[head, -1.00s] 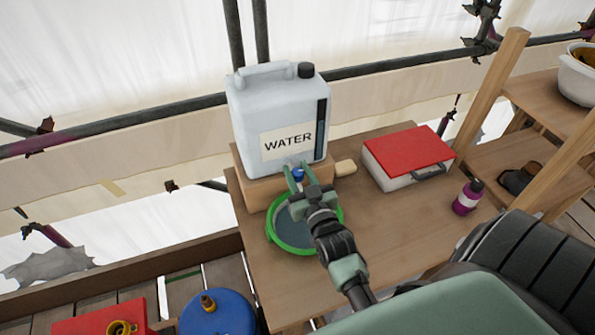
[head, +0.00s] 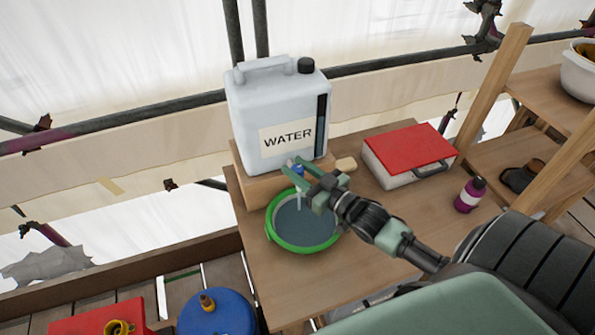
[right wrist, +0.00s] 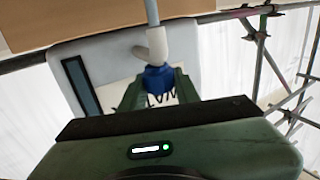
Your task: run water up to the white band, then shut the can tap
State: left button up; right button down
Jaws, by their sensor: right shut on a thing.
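The white water can (head: 275,115) with a WATER label stands on a wooden block. Its tap has a blue handle (head: 298,170) and a white spout, seen in the right wrist view (right wrist: 153,46). My right gripper (head: 296,169) is shut on the blue handle, its arm coming from the right. A thin pale stream (right wrist: 152,12) runs from the spout in the right wrist view. Below the tap is a green-rimmed bucket (head: 304,248) with grey-blue water (head: 306,222) inside. I cannot make out a white band in it. My left gripper is out of view.
The can's block (head: 258,190) stands on a wooden table (head: 370,215). A small pale block (head: 346,164), a red-lidded box (head: 409,150) and a purple bottle (head: 470,195) are to the right. A blue drum (head: 217,315) stands at lower left. Scaffold poles run behind.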

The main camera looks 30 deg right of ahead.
jog(key=n+g+y+b, duration=0.3)
jog(key=y+b, duration=0.1)
jog(key=b, duration=0.1)
jog(key=n+g+y+b, duration=0.2)
jog(key=n+y+b, duration=0.1)
jog(key=y+b, duration=0.1)
jog(key=n+g+y+b, duration=0.3)
jog(key=n+y+b, duration=0.1)
jog(key=b, duration=0.2)
jog(key=shift+w+f+g+b, duration=0.1)
jog(key=shift+f+g+b, duration=0.2)
jog(key=shift+b, duration=0.1)
jog(key=shift+r+n+g+y+b, duration=0.15)
jog(key=shift+n+g+y+b, duration=0.5)
jog(key=shift+g, duration=0.35)
jog(key=shift+r+n+g+y+b, duration=0.1)
jog(key=shift+n+g+y+b, duration=0.25)
jog(key=shift+n+g+b, duration=0.6)
jog(key=shift+g+p, duration=0.35)
jog(key=shift+g, duration=0.2)
jog(key=c, duration=1)
grip_release()
jog(key=shift+a, duration=0.1)
jog(key=shift+c, duration=0.2)
jog(key=b+v, duration=0.2)
jog(key=v, duration=0.6)
